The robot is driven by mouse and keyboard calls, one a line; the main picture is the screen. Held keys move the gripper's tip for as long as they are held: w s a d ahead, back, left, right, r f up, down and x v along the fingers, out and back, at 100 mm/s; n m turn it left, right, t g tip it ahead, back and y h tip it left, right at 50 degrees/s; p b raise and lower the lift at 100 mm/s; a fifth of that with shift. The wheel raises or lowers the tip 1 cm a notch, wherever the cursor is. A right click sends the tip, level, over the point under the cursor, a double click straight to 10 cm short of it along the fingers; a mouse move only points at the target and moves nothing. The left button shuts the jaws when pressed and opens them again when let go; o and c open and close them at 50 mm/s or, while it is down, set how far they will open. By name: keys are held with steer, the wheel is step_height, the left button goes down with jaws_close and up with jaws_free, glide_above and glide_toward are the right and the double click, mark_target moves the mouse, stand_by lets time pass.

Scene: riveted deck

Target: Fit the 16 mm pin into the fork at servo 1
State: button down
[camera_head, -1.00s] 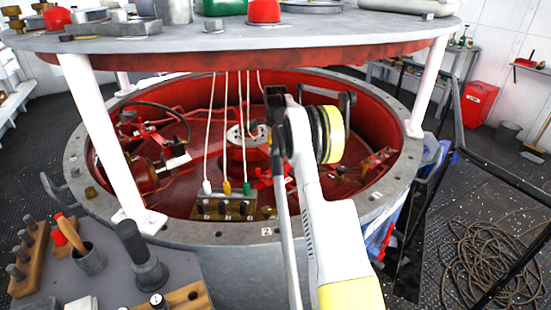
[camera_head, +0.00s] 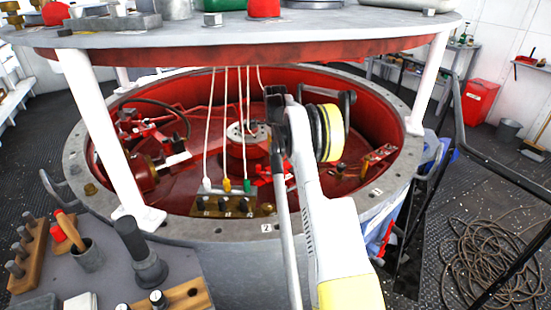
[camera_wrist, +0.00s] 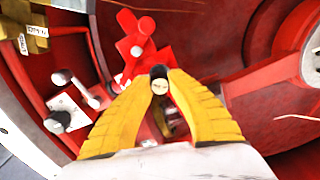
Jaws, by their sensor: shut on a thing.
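The pin (camera_wrist: 159,84) shows in the wrist view as a short dark cylinder with a pale, marked end facing the camera. My gripper (camera_wrist: 160,78) has its two yellow fingers closed on it. Just beyond the pin is a red linkage piece (camera_wrist: 135,40) with holes and rounded lobes. I cannot tell whether the pin touches it or which part is the fork at servo 1. In the head view my arm reaches into the red drum, and the fingers and pin are not clearly visible there.
A grey-rimmed drum (camera_head: 85,165) surrounds the work, with a round plate (camera_head: 300,38) on white posts above. Cords hang to a brass block (camera_head: 222,206) with coloured plugs. In the wrist view a pale block with a metal rod (camera_wrist: 72,88) lies left of the fingers. A cable coil lies at right.

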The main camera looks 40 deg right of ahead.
steer(key=shift+f+b, duration=0.3)
steer(key=shift+f, duration=0.4)
steer(key=c, duration=1.3)
jaws_free()
step_height(320, 180, up, 12)
steer(key=shift+s, duration=0.1)
